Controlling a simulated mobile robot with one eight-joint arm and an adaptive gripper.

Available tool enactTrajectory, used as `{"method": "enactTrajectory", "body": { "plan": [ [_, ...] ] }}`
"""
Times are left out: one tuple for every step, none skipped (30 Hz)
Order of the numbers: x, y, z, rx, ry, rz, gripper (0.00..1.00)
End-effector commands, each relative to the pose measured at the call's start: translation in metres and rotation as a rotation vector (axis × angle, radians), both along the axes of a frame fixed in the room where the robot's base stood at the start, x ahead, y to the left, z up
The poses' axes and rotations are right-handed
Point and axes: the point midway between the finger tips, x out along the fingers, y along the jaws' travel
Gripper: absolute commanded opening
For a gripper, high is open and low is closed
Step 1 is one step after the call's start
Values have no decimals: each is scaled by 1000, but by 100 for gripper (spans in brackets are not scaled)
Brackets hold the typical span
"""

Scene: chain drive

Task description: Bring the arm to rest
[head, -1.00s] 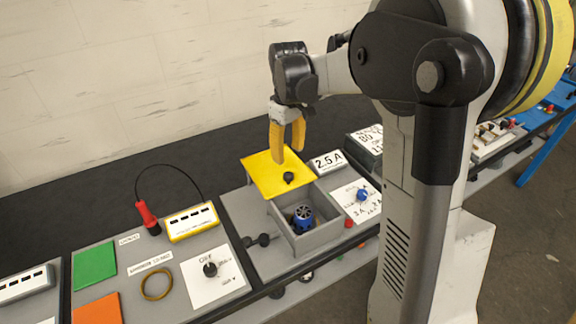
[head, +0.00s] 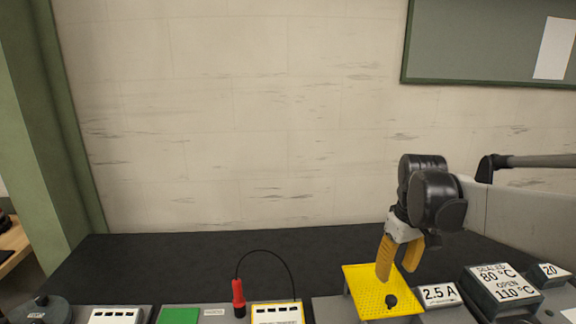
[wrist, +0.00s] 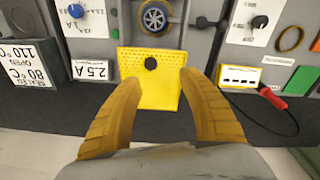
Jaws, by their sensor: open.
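My gripper (head: 401,256) has yellow fingers and hangs above the yellow perforated lid (head: 370,284) on the bench. In the wrist view my gripper (wrist: 178,95) is open, with its fingers spread and nothing between them. The yellow lid (wrist: 150,88) with its black knob (wrist: 151,63) lies beyond the fingertips. A blue round part (wrist: 154,17) sits in the open grey box at the top of the wrist view. In the head view the arm reaches in from the right.
A 2.5 A sign (head: 439,295) and a temperature sign block (head: 503,286) stand right of the lid. A red-handled probe (head: 238,297) on a black cable stands to the left. The dark bench behind is clear up to the wall.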

Motion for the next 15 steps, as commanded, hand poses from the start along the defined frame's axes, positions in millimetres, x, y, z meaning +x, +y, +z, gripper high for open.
{"method": "enactTrajectory", "body": {
  "plan": [
    [-17, 10, 1, -3, -38, -17, 49],
    [-27, 16, 2, -3, -64, -30, 49],
    [-39, 24, 3, -2, -101, -51, 49],
    [-48, 29, 4, -1, -130, -66, 49],
    [-58, 34, 3, 2, -157, -82, 49],
    [-70, 41, 2, 6, -194, -101, 49],
    [-79, 45, 1, 11, -221, -116, 49],
    [-89, 50, -2, 16, -249, -130, 49],
    [-101, 56, -6, 25, -286, -149, 49],
    [-110, 60, -9, 32, -312, -163, 49],
    [-117, 63, -12, 40, -338, -176, 49],
    [-128, 68, -18, 51, -370, -193, 49],
    [-134, 71, -22, 59, -393, -205, 49],
    [-141, 73, -26, 68, -414, -216, 49],
    [-148, 76, -31, 79, -438, -229, 49]
  ]
}}
